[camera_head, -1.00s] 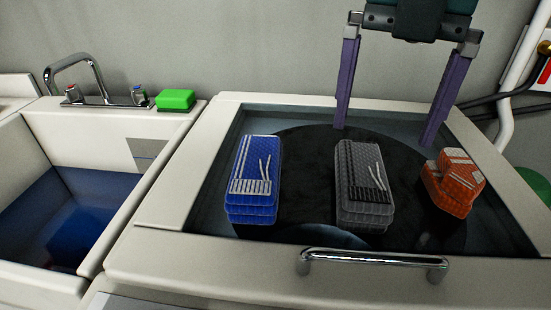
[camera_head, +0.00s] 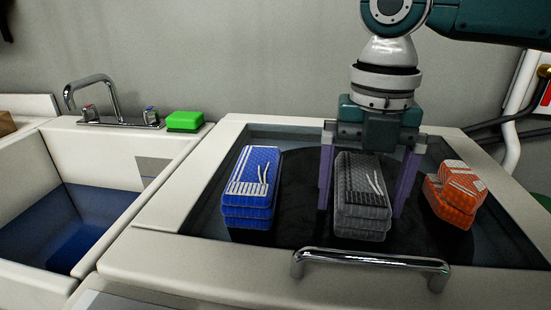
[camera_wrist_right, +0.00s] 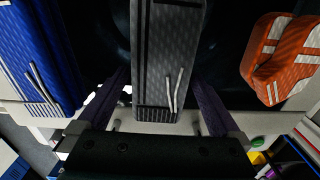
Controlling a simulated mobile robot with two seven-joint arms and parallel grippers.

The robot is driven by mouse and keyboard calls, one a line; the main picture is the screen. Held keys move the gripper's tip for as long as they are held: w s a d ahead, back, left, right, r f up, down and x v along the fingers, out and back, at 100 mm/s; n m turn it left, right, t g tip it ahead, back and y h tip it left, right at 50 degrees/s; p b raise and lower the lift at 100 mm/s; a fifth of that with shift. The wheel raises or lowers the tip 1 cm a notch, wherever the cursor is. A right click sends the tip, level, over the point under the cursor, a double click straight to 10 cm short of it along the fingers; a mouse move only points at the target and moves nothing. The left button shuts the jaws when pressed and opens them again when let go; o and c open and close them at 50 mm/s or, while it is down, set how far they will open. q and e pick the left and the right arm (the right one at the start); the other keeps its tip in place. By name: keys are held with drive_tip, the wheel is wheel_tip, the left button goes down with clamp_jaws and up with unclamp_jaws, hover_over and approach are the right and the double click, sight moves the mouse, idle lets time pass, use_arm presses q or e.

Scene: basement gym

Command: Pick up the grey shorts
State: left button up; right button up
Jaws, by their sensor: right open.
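The grey shorts (camera_head: 362,196) are a folded stack with a white drawstring, lying on the dark round surface inside the recessed top. They also show in the wrist view (camera_wrist_right: 165,60), between the two fingers. My right gripper (camera_head: 362,208) is open, with its purple fingers pointing down on either side of the grey shorts. In the wrist view the open fingers (camera_wrist_right: 165,115) flank the shorts with a small gap on each side. The far side of the shorts is partly hidden in the head view. My left gripper is not in view.
Folded blue shorts (camera_head: 250,188) lie to the left and folded orange shorts (camera_head: 456,194) to the right. A chrome handle (camera_head: 370,259) runs along the front edge. A sink (camera_head: 100,143) with a tap (camera_head: 92,95) and a green sponge-like block (camera_head: 185,121) are at the left.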

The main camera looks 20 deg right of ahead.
drive_tip(key=shift+f, duration=0.2)
drive_tip(key=c, duration=1.2)
drive_tip(key=shift+c, duration=0.5)
drive_tip(key=shift+r, duration=0.15)
